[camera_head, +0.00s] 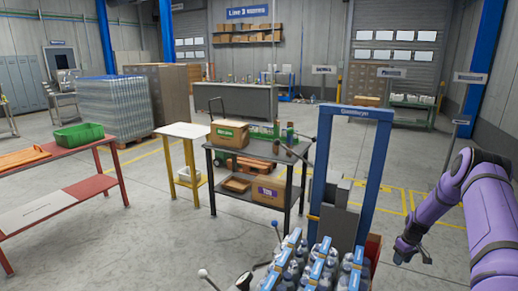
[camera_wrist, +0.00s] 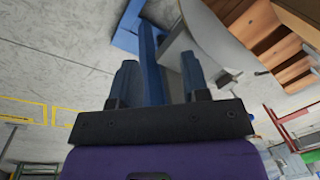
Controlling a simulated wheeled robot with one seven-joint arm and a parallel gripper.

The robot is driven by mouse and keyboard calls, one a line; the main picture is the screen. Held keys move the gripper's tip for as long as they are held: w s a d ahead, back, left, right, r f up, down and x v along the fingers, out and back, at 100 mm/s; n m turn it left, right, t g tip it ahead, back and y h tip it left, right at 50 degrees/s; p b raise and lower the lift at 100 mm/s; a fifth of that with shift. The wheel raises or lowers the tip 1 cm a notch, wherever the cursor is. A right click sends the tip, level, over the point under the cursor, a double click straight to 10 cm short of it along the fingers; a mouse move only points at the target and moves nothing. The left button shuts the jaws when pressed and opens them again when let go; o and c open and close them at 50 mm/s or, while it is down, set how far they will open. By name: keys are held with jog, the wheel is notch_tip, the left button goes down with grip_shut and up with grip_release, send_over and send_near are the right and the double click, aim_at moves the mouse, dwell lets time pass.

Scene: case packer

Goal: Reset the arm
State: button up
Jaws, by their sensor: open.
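My purple arm reaches in from the right edge of the head view. My gripper (camera_head: 412,252) hangs low at its end, to the right of the blue-framed machine. In the wrist view my gripper (camera_wrist: 160,77) shows two dark fingers spread apart with nothing held between them. A blue upright of the frame shows beyond the fingers, and the concrete floor lies to the left. The wrist view is tilted, so the gap from the fingers to the frame is hard to judge.
The blue frame (camera_head: 320,158) stands close to my arm, with shrink-wrapped bottles (camera_head: 316,268) at its foot. A black table (camera_head: 262,153) holds a cardboard box (camera_head: 229,133). A green bin (camera_head: 78,135) sits on the red table at left. Floor behind my arm looks open.

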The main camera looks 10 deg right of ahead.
jog(key=w+a+r, duration=0.2)
jog(key=r, duration=0.5)
jog(key=w+a+r, duration=0.1)
jog(key=a+r, duration=0.1)
jog(key=r, duration=0.6)
jog(key=s+a+r+t+h, duration=0.1)
jog(key=s+a+r, duration=0.1)
jog(key=a+r, duration=0.6)
jog(key=s+a+r, duration=0.2)
jog(key=a+r, duration=0.2)
jog(key=r, duration=0.8)
jog(key=s+a+r+t+h, duration=0.15)
jog(key=a+r, duration=0.35)
jog(key=r, duration=0.5)
jog(key=s+a+r+m+t, duration=0.1)
jog(key=s+a+r, duration=0.4)
jog(key=s, duration=0.3)
jog(key=s+a+r, duration=0.4)
jog(key=s+a, duration=0.1)
jog(key=s, duration=0.3)
jog(key=s+a+r+m+t, duration=0.1)
jog(key=s+a+r, duration=0.4)
jog(key=s, duration=0.3)
jog(key=s+a+f+y, duration=0.1)
jog(key=s+a, duration=0.1)
jog(key=s, duration=0.8)
jog(key=shift+s+a+f+t, duration=0.15)
jog(key=shift+a+f+t, duration=0.15)
jog(key=shift+t, duration=0.15)
